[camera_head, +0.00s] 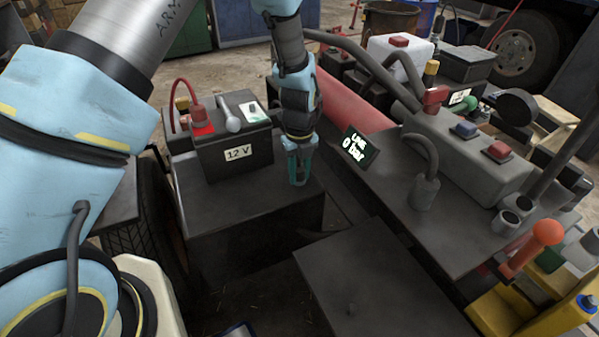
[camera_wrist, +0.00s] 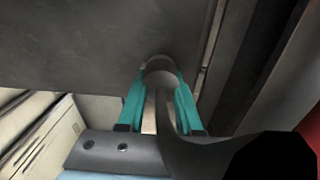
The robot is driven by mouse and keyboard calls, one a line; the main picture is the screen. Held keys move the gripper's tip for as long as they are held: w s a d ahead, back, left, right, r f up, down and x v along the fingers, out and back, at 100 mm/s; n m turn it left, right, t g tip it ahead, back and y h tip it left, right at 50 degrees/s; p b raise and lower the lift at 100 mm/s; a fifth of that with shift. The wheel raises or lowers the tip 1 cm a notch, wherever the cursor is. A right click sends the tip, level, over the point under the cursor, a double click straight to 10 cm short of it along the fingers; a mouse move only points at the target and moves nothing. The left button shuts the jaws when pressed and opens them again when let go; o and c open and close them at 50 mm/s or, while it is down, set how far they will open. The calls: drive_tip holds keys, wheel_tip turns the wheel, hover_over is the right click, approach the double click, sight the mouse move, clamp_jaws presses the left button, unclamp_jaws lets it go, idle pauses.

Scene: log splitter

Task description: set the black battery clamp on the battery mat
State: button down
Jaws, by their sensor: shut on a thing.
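My gripper (camera_head: 299,181), with teal fingers, points down just right of the battery (camera_head: 235,152), which is marked 12 V. In the wrist view my gripper (camera_wrist: 160,100) is shut on the black battery clamp (camera_wrist: 160,73), a dark rounded piece between the fingertips. A thick dark cable-like part runs from there to the lower right. In the head view the fingers mostly hide the clamp. A dark flat surface (camera_head: 240,208) lies in front of the battery; I cannot tell whether this is the battery mat. The fingertips are over its right part; contact is unclear.
A red clamp (camera_head: 197,116) with a red cable sits on the battery's left side. A small display (camera_head: 360,147) reading 0 bar and a grey valve block (camera_head: 465,140) stand to the right. A dark panel (camera_head: 375,280) lies in front.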

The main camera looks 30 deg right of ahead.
sight(299, 184)
drive_tip(key=shift+f, duration=0.1)
drive_tip(key=shift+f, duration=0.1)
drive_tip(key=c, duration=0.6)
unclamp_jaws()
wheel_tip(299, 184, up, 12)
drive_tip(key=shift+r+b, duration=0.25)
drive_tip(key=shift+b, duration=0.7)
